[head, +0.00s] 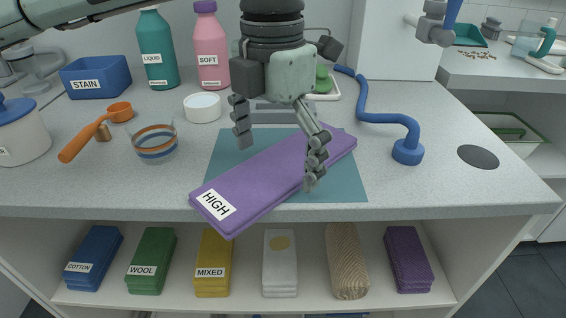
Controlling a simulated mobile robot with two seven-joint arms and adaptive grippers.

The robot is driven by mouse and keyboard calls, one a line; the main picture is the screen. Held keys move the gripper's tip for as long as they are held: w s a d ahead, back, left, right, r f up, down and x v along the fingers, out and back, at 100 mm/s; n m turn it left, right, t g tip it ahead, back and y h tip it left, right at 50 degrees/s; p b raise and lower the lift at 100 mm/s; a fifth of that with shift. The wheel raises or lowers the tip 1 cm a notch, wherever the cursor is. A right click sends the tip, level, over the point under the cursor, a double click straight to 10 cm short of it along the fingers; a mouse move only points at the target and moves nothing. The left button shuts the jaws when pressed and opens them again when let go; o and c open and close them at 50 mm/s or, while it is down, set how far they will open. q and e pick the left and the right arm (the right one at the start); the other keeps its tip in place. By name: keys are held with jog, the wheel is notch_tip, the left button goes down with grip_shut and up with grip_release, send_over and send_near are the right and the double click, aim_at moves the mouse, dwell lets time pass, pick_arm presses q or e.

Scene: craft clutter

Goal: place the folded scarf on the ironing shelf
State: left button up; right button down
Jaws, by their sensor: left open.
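A long, flat purple folded cloth labelled HIGH, which looks like the folded scarf (250,189), lies diagonally across a teal mat (343,187). Its labelled end reaches past the counter's front edge in the picture. My left gripper (278,162) points down over the cloth, open, with one finger on the far side and the other in front of it. I cannot tell whether the fingers touch it. The shelf (312,298) under the counter holds a row of folded cloths; no label names it as the ironing shelf. My right gripper is not in view.
The shelf holds blue (94,258), green (152,260), yellow (213,262), white (280,263), beige knitted (346,260) and purple (407,259) bundles. A glass (154,143), white dish (202,107), orange scoop (90,137) and blue hose (385,117) flank the mat.

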pick_arm(q)
jog(key=c, duration=1.4)
jog(key=shift+r, duration=0.1)
jog(key=shift+r, duration=0.1)
